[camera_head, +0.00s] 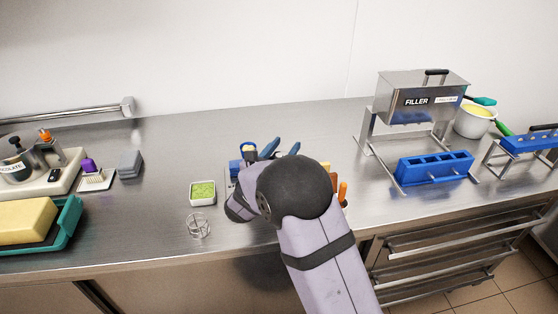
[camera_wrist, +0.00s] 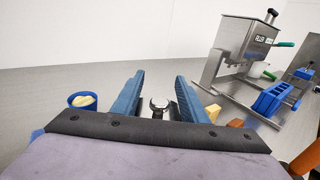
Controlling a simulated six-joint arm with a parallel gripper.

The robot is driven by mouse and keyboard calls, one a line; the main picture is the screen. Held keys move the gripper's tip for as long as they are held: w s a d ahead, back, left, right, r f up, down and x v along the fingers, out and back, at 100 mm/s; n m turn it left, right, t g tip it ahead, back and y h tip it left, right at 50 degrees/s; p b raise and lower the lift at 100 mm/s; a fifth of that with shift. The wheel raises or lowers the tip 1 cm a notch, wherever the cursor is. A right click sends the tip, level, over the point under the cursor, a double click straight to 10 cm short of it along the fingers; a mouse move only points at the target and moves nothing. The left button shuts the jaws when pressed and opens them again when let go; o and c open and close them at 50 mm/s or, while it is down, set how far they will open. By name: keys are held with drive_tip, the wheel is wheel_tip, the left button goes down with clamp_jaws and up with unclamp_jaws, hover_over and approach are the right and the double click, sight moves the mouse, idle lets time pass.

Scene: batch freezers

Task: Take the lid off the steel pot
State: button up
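My gripper (camera_head: 280,151) is over the middle of the steel counter, with its two blue fingers spread apart. In the wrist view my gripper (camera_wrist: 160,80) is open, and a small round shiny metal piece (camera_wrist: 158,104) shows between the fingers, low down. It may be a knob or the top of a lid; my gripper's base hides what is under it. I cannot tell whether the fingers touch it. In the head view my arm covers this spot, and no lidded steel pot can be made out there.
A blue cup with pale yellow contents (camera_wrist: 84,100) stands left of the fingers. A green-filled square dish (camera_head: 203,192) and a wire stand (camera_head: 198,226) are left of my arm. The steel filler (camera_head: 418,98), blue mould (camera_head: 436,169) and pale pot (camera_head: 475,121) stand right.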

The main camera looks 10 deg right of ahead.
clamp_jaws()
drive_tip(key=shift+r, duration=0.15)
wheel_tip(320, 180, up, 15)
drive_tip(key=p, duration=0.4)
drive_tip(key=shift+r, duration=0.2)
idle(0.5)
